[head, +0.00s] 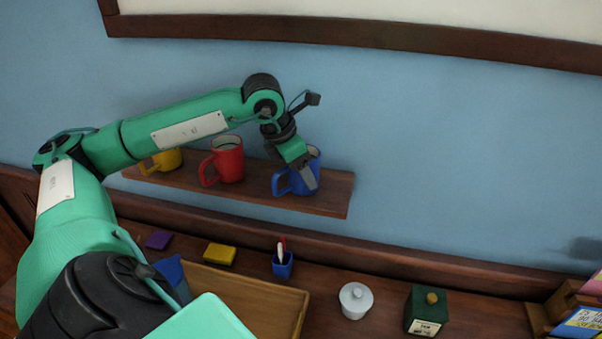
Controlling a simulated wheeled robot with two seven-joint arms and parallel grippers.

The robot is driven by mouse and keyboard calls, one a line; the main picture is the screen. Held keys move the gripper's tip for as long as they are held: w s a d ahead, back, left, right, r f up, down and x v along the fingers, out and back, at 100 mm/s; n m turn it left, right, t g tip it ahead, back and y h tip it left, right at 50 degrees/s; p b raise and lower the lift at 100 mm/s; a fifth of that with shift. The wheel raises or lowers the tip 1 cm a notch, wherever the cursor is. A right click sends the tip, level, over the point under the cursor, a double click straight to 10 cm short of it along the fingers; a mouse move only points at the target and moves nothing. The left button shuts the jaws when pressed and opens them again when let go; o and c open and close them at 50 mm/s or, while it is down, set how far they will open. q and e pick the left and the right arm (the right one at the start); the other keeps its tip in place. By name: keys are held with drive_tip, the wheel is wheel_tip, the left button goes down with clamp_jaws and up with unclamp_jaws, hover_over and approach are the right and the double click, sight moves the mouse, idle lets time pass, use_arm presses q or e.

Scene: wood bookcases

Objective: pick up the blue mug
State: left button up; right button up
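The blue mug (291,184) stands upright near the right end of a wooden wall shelf (335,196), its handle pointing left. My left arm reaches in from the left, and my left gripper (305,172) is right at the mug, pointing down. One grey finger shows in front of the mug's right side. The other finger is hidden, so I cannot tell whether the gripper is closed on the mug. The gripper covers part of the mug's rim and front. My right gripper is not in view.
A red mug (228,161) and a yellow mug (167,159) stand left on the shelf, under my arm. Below are a wooden tray (292,298), a blue pen cup (283,266), a white lidded pot (355,300) and a green box (427,311). The wall right of the shelf is clear.

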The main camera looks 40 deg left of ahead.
use_arm(q)
drive_tip(key=c, duration=0.7)
drive_tip(key=shift+r, duration=0.15)
